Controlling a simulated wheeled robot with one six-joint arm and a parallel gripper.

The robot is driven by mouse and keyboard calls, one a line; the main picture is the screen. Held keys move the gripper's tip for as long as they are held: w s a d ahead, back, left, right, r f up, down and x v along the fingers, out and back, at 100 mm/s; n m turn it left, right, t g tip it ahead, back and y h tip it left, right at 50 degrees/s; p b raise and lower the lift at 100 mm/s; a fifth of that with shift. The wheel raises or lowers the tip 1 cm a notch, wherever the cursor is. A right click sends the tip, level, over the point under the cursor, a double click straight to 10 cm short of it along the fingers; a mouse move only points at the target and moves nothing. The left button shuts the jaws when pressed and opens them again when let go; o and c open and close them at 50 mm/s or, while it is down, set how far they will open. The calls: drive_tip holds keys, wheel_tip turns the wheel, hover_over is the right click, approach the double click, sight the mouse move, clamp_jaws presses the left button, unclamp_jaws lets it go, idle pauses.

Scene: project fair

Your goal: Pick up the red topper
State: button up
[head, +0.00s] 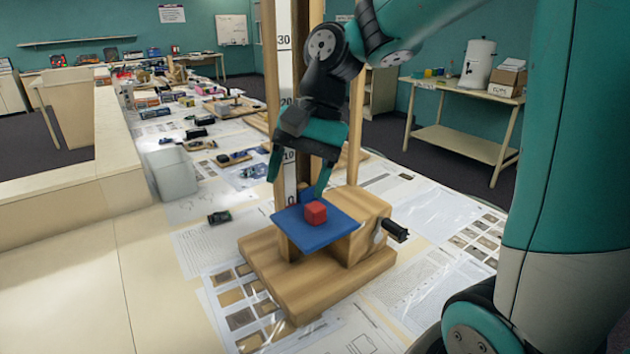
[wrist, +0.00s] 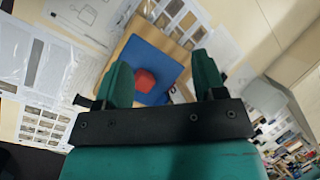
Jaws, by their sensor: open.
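The red topper (head: 315,212) is a small red block resting on a square blue platform (head: 334,235). The platform is fixed to a wooden stand (head: 272,268) with an upright scale and a dark crank at its right. My gripper (head: 298,180) is open and empty, just above and behind the topper, fingers pointing down. In the wrist view the topper (wrist: 145,80) lies on the blue platform (wrist: 158,98) between my two green fingers (wrist: 165,70), nearer the left one. It appears beyond the fingertips, and I see no contact.
Paper sheets cover the table (head: 205,240) around the stand. A clear bin (head: 172,174) and a small dark toy car (head: 219,217) are to the left. Many small items line the table farther back. The wooden upright (head: 285,100) rises close behind my gripper.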

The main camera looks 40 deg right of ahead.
drive_tip(key=w+d+r+m+p, duration=0.2)
drive_tip(key=d+r+m, duration=0.1)
drive_tip(key=d+m, duration=0.25)
drive_tip(key=w+d+r+m+p, duration=0.2)
drive_tip(key=d+r+m, duration=0.15)
drive_tip(key=d, duration=0.35)
drive_tip(key=m, duration=0.1)
approach(319, 205)
drive_tip(key=x, duration=0.5)
drive_tip(key=shift+w+d, duration=0.1)
drive_tip(key=shift+w, duration=0.15)
drive_tip(key=shift+s+p+x, duration=0.2)
drive_tip(key=shift+p+x, duration=0.45)
drive_tip(key=shift+x, duration=2.1)
drive_tip(key=shift+c, duration=0.2)
drive_tip(key=c, duration=1)
